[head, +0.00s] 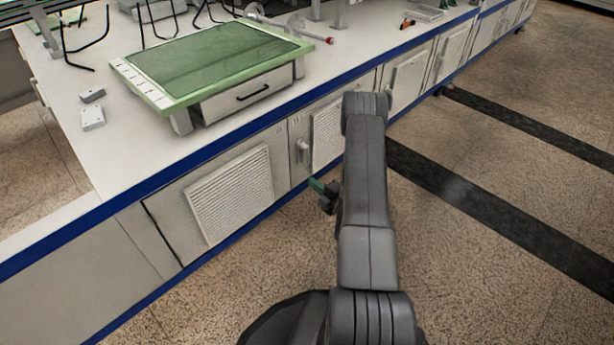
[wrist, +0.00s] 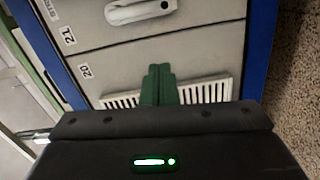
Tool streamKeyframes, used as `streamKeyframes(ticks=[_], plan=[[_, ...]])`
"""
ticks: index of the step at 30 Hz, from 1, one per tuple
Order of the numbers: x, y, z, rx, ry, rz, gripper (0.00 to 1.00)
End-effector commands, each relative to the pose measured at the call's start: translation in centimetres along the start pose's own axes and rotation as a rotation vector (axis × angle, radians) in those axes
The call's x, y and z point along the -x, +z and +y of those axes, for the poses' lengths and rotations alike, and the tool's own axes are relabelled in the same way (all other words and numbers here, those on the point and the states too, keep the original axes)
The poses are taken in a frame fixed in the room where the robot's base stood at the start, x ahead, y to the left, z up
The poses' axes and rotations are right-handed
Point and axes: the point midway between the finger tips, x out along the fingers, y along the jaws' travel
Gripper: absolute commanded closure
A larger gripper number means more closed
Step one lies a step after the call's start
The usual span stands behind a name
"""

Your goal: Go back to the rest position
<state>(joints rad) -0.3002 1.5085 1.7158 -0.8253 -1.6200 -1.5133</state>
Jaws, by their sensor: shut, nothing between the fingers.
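My gripper (wrist: 159,84) shows in the wrist view with its two green fingers together, shut and empty. Behind the fingers is a cabinet front (wrist: 110,62) with a white vent grille (wrist: 205,90) and a handle (wrist: 140,10). In the head view my gripper (head: 317,186) is low in front of the cabinet doors, left of my arm. Its fingers point toward the cabinets, and the arm partly hides it. I cannot tell the exact gap to the doors.
A white workbench (head: 62,100) with a blue edge runs along the left and back. A green-topped unit with a drawer (head: 248,92) stands on it. Small white blocks (head: 92,118) lie at its left. The speckled floor (head: 480,250) at right is clear.

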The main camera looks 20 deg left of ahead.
Motion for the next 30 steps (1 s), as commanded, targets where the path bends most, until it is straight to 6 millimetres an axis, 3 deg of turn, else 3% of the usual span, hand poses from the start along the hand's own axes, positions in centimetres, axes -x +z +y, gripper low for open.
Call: streamKeyframes(ticks=[6,12,23,30], plan=[[3.0,0.0,0.1,-0.002,-0.001,-0.003,1.0],[3.9,0.0,0.0,0.0,0.001,0.0,1.0],[3.7,0.0,-0.1,0.001,0.001,0.001,1.0],[1.1,-0.1,-0.1,0.004,0.003,0.005,1.0]])
